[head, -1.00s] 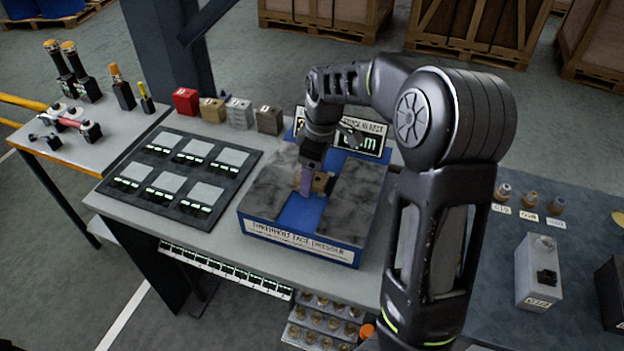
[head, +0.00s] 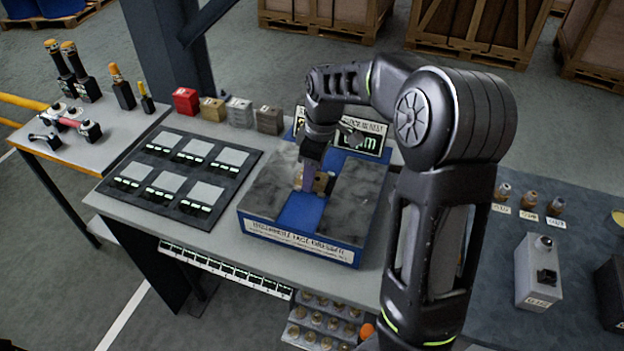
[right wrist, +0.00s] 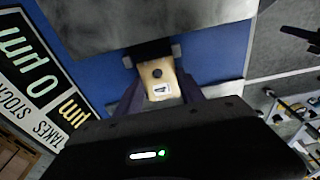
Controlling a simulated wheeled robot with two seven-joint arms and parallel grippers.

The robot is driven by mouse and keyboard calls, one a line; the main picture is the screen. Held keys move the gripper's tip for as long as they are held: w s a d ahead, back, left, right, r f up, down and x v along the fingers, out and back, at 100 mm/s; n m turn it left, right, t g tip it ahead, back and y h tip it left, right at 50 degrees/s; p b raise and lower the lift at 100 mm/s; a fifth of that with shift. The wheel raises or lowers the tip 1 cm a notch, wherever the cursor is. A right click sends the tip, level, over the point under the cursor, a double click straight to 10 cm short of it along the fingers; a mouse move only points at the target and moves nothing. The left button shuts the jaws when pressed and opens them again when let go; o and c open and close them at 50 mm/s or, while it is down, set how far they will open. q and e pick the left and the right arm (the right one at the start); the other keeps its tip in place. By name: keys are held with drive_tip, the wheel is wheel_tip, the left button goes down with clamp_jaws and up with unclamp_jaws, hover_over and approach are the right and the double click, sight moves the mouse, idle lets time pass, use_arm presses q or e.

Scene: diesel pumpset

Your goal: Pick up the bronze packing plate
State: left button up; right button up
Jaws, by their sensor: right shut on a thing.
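The bronze packing plate is a small tan piece with a dark round spot and a white numbered label, seen in the right wrist view (right wrist: 158,78). In the head view it shows only as a small tan patch (head: 298,178) over the blue channel of the face dresser. My right gripper (head: 311,181) points down there and is shut on the plate, with a finger on each side of it in the right wrist view (right wrist: 160,86). I cannot tell whether the plate touches the blue surface. My left gripper is not in view.
The blue dresser (head: 297,243) has grey stone blocks on both sides of the channel. A display sign (head: 362,140) stands behind it. A dark tray with pale pads (head: 135,155) lies to the left. Red, tan and grey blocks (head: 186,101) line the back edge.

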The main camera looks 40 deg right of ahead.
clamp_jaws()
drive_tip(key=shift+r, duration=0.1)
drive_tip(key=shift+r, duration=0.2)
wheel_tip(320, 180, up, 10)
drive_tip(key=b, duration=0.1)
drive_tip(key=shift+f, duration=0.25)
idle(0.6)
